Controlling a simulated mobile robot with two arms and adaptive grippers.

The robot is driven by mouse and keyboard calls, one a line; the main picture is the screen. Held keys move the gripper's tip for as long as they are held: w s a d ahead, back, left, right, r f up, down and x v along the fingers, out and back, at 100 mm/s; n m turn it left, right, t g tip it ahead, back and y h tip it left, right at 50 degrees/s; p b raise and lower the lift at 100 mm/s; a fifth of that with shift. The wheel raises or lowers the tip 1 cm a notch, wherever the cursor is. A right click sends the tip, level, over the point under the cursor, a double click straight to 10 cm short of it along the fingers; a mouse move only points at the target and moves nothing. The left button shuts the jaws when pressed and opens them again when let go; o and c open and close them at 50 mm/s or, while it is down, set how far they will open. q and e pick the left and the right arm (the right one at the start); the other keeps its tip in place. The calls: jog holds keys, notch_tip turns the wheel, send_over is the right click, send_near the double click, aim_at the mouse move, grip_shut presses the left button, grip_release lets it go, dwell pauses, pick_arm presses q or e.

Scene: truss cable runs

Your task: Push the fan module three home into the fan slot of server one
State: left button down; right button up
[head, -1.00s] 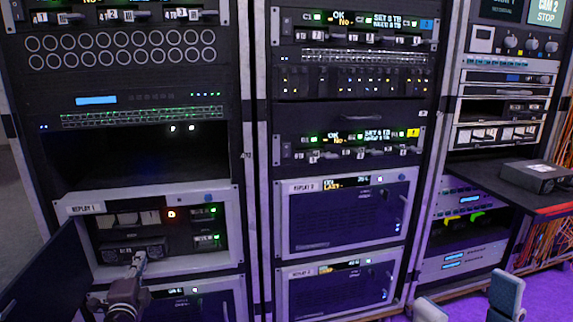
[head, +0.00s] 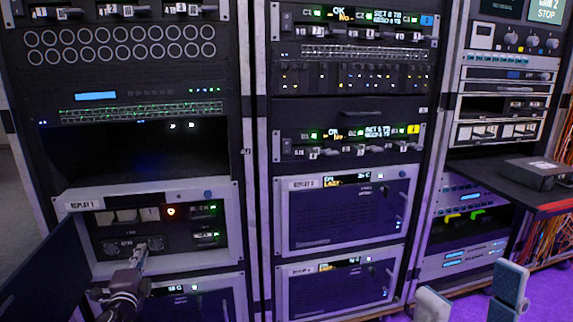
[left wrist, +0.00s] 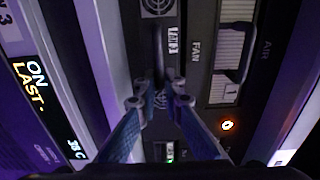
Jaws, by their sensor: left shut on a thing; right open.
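The fan module (head: 125,245) is a dark unit with round grilles and a small white label. It sits in the lower opening of the left rack's server marked REPLAY 1 (head: 75,207). Its front looks about level with the surrounding panel; I cannot tell if a small gap remains. My left gripper (head: 151,244) is at the module's front, shut on its dark handle. In the left wrist view, the fingertips (left wrist: 159,88) close on that handle, beside a grille (left wrist: 158,7) and a white label (left wrist: 173,40). My right gripper (head: 472,295) is open and empty, low at the right.
The server's dark door (head: 45,275) hangs open at the left, close to my left arm. An orange round light (head: 171,211) glows above the module. A shelf with a black box (head: 540,172) juts out at the right. An empty dark bay (head: 130,155) is above.

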pick_arm(q)
jog(key=shift+w, duration=0.15)
jog(key=shift+w+a, duration=0.15)
jog(key=shift+w, duration=0.05)
jog(key=c, duration=2)
grip_release()
jog(key=shift+f, duration=0.2)
jog(key=shift+s, duration=0.5)
jog(key=v, duration=1.1)
jog(key=shift+r, duration=0.25)
